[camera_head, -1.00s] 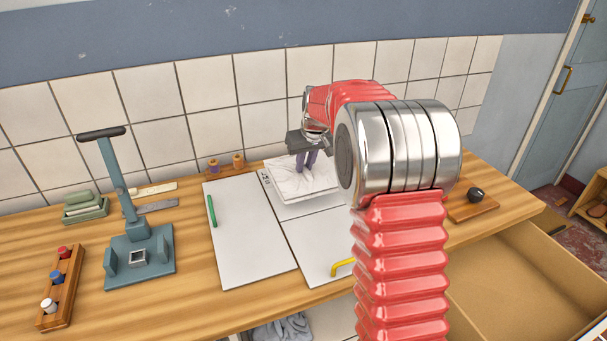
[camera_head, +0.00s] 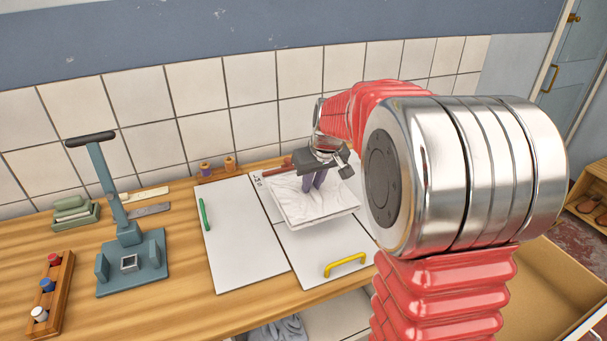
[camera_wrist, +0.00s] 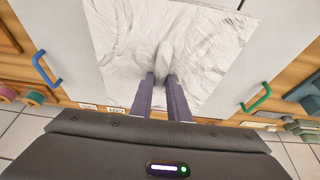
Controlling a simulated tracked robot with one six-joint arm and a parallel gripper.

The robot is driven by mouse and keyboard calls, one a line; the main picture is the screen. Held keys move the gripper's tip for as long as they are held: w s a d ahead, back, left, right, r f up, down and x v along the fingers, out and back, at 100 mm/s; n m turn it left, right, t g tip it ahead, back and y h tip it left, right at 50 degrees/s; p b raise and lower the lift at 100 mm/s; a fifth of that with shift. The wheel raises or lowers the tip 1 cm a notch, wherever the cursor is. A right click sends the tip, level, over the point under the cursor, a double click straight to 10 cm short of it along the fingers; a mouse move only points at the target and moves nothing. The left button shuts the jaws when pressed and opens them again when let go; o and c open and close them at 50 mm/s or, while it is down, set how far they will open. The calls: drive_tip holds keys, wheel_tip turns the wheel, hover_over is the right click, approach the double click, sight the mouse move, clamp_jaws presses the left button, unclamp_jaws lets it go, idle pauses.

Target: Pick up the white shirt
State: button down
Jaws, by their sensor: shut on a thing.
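The white shirt (camera_head: 312,206) is a flat, wrinkled white sheet-like piece over the white panels in the head view. It fills the upper middle of the wrist view (camera_wrist: 210,50). My gripper (camera_head: 317,181) has its purple fingers down at the middle of the shirt. In the wrist view the fingertips (camera_wrist: 160,77) are shut on a raised white fold of it. The shirt looks tilted and somewhat above the panels, though the exact gap is hard to judge.
White panels carry a green handle (camera_head: 204,214), a yellow handle (camera_head: 346,264) and a blue handle (camera_wrist: 45,68). A teal press (camera_head: 124,230) stands left, near a wooden rack (camera_head: 52,292) of bottles. An open drawer (camera_head: 546,285) lies right. A tiled wall (camera_head: 250,105) closes the back.

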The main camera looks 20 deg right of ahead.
sight(323, 210)
drive_tip(key=s, duration=0.8)
drive_tip(key=shift+s, duration=0.25)
